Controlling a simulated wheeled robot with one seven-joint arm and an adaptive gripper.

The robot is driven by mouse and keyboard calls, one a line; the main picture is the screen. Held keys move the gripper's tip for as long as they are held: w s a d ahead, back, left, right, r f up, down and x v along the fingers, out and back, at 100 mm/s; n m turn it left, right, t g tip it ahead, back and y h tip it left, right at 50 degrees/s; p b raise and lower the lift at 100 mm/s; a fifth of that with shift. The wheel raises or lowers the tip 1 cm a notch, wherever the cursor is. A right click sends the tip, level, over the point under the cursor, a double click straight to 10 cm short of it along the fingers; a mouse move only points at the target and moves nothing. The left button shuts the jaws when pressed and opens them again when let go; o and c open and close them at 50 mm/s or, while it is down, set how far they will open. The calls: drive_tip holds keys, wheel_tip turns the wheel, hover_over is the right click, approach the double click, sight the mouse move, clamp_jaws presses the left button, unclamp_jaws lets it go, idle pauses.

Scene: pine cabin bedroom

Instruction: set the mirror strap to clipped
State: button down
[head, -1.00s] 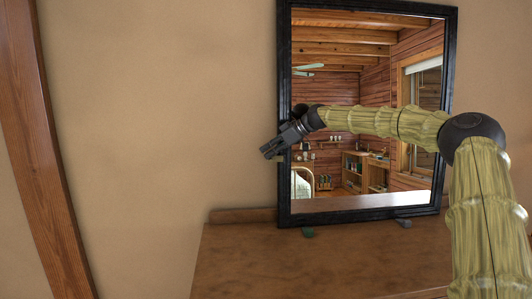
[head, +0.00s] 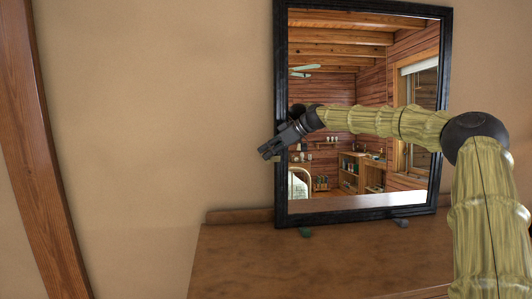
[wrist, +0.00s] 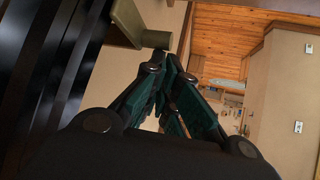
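The mirror (head: 364,100) has a black frame and stands upright against the wall on a brown dresser. My gripper (head: 265,153) is at the frame's left edge, pointing left and down, a little below mid-height. In the wrist view the black frame (wrist: 50,60) fills the left side. An olive-brown bar with a short round peg (wrist: 155,39) shows just beyond my fingertips (wrist: 172,62); it may be the strap or its fitting, but I cannot tell if it is clipped. The teal fingers converge at their tips and look shut, with nothing seen between them.
The dresser top (head: 260,260) is bare in front of the mirror except for a small green foot (head: 305,232) and a grey one (head: 401,222) at the mirror's base. A wooden post (head: 40,150) stands at left. The wall between is clear.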

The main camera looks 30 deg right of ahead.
drive_tip(key=shift+s+f, duration=0.2)
drive_tip(key=shift+s, duration=0.05)
drive_tip(key=s+d+r+p, duration=0.3)
drive_tip(key=d+r+p, duration=0.2)
drive_tip(key=d+r, duration=0.1)
drive_tip(key=shift+s+d+r, duration=0.25)
drive_tip(key=shift+d, duration=0.35)
drive_tip(key=shift+f, duration=0.1)
